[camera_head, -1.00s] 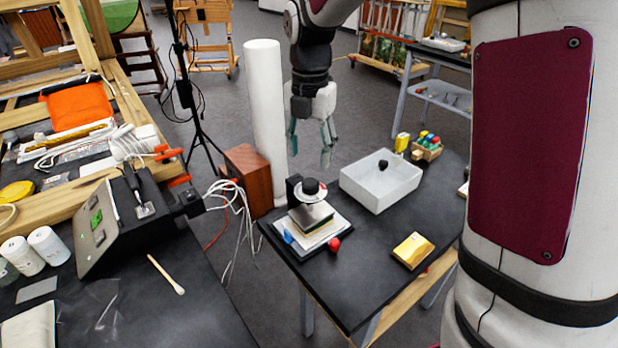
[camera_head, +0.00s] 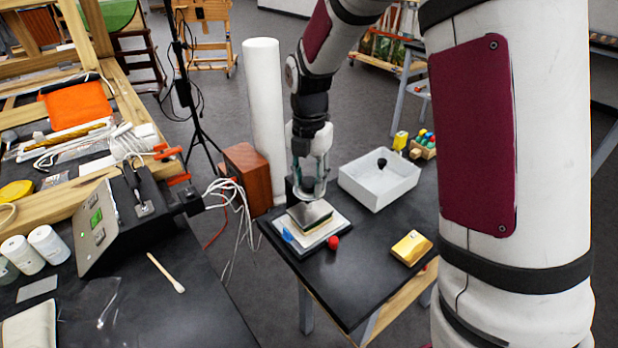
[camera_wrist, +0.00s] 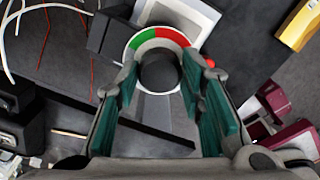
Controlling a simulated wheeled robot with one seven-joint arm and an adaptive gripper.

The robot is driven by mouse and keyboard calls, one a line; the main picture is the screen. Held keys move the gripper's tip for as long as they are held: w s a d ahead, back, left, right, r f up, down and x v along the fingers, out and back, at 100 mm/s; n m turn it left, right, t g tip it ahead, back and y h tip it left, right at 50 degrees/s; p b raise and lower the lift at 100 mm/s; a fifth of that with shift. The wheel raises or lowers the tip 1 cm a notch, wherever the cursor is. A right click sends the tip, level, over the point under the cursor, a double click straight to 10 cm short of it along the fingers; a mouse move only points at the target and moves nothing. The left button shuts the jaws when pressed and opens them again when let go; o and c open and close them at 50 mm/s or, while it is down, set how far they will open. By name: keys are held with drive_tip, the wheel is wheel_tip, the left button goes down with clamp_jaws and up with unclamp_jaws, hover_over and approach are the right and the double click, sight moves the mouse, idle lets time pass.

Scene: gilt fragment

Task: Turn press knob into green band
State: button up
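The press (camera_head: 318,218) stands on the near left part of the small black table, with a pale base and a dark and yellowish stack. In the wrist view its dark round knob (camera_wrist: 160,72) sits in a white dial ring. The ring has a green band (camera_wrist: 145,40) at upper left and a red band (camera_wrist: 174,37) at upper right. My gripper (camera_head: 308,190) is over the press and hides the knob in the head view. In the wrist view its green-padded fingers (camera_wrist: 159,82) are spread on either side of the knob, with slight gaps showing; contact is unclear.
A white column (camera_head: 265,110) and brown box (camera_head: 248,172) stand just behind left.

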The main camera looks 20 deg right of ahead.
drive_tip(key=c, duration=0.5)
drive_tip(key=shift+o, duration=0.2)
drive_tip(key=shift+m, duration=0.3)
